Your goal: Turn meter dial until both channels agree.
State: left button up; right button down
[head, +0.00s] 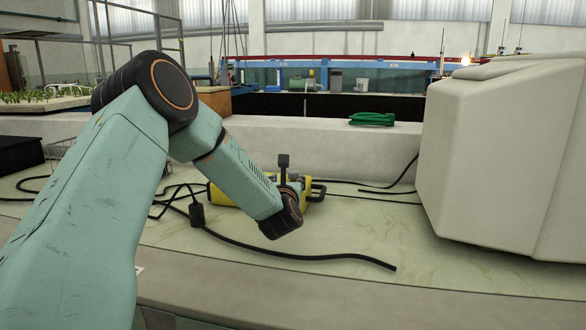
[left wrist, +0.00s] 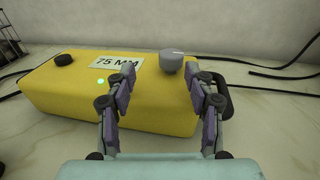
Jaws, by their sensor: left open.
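The yellow meter box (left wrist: 110,105) lies on the bench, with a "75 MM" label (left wrist: 117,62) on its top. A grey round dial (left wrist: 172,62) with a pale mark stands at its far right edge. A black knob (left wrist: 64,59) and a lit green spot (left wrist: 100,79) are also on top. My left gripper (left wrist: 160,74) is open and empty, its fingers spread over the box with the dial just beyond and between the tips. In the head view my left arm hides most of the box (head: 217,196). No channel readings are legible. My right gripper is out of view.
Black cables (head: 300,254) lie across the pale bench around the box. A large off-white block (head: 500,160) stands at the right. A green folded cloth (head: 371,118) lies on the ledge behind. The bench between box and block is mostly clear.

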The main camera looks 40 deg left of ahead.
aim_at(294, 177)
pick_arm(q)
jog(key=shift+d+f+n+g+y+p, duration=0.2)
jog(key=shift+d+y, duration=0.2)
jog(key=shift+d, duration=0.25)
jog(key=shift+d+f+n+g+y+p, duration=0.1)
jog(key=shift+d+n+y+p, duration=0.1)
jog(key=shift+d+y, duration=0.35)
jog(key=b+x, duration=0.1)
jog(key=x, duration=0.5)
jog(key=shift+w+d+f, duration=0.1)
jog(key=shift+d+f, duration=0.05)
jog(key=shift+f, duration=0.05)
jog(key=shift+w+a+r+h+b, duration=0.1)
jog(key=shift+w+a+h+b, duration=0.3)
jog(key=shift+w+a, duration=0.2)
jog(key=shift+c, duration=0.3)
grip_shut()
